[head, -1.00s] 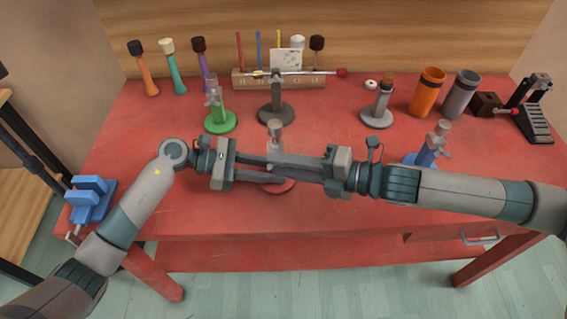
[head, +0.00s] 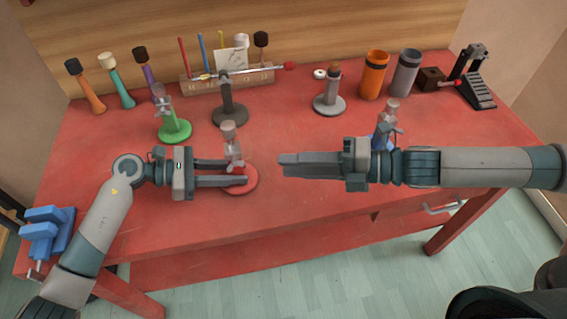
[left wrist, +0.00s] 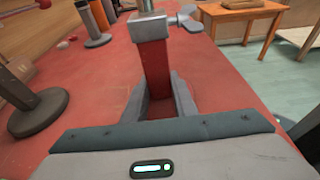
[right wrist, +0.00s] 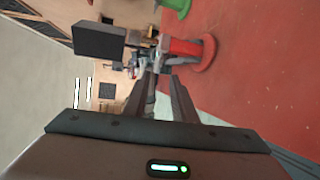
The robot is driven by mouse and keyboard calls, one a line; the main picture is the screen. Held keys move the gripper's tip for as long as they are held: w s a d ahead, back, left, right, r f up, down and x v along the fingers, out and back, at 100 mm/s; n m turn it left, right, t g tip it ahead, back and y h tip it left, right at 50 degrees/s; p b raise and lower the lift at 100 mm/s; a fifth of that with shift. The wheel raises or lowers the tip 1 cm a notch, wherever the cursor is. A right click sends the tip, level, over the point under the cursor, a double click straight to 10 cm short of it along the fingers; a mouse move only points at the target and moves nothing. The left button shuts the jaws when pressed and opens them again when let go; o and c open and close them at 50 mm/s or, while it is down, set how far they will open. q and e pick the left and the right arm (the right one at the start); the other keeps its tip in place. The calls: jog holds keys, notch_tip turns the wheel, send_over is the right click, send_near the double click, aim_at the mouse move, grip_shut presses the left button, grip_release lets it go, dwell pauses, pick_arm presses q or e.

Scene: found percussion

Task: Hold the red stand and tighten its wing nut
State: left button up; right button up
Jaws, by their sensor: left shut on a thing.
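The red stand (head: 240,184) is upright near the middle of the table front, with a round red base and a grey upper part. My left gripper (head: 240,176) is shut around its post from the left. In the left wrist view, the red post (left wrist: 158,72) is between the fingers and the grey wing nut (left wrist: 189,20) sticks out at the top right. My right gripper (head: 282,164) is right of the stand, apart from it, its fingers slightly parted and empty. The red stand (right wrist: 187,47) also shows ahead of it in the right wrist view.
A green stand (head: 174,131) and a dark stand (head: 230,112) are behind. A blue stand (head: 386,128) is close behind my right gripper and partly hidden. A grey stand (head: 328,104), an orange cup (head: 374,76) and a grey cup (head: 405,74) are farther back. A blue vise (head: 46,232) is at the left edge.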

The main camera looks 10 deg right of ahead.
jog(key=shift+d, duration=0.1)
jog(key=shift+w, duration=0.1)
grip_shut()
jog(key=w+r+m+h, duration=0.4)
jog(key=w+m, duration=0.7)
jog(key=w, duration=0.1)
jog(key=s+a+r+m+g, duration=0.3)
jog(key=s+r+g, duration=0.3)
jog(key=s, duration=0.1)
jog(key=shift+r, duration=0.25)
jog(key=shift+a, duration=0.1)
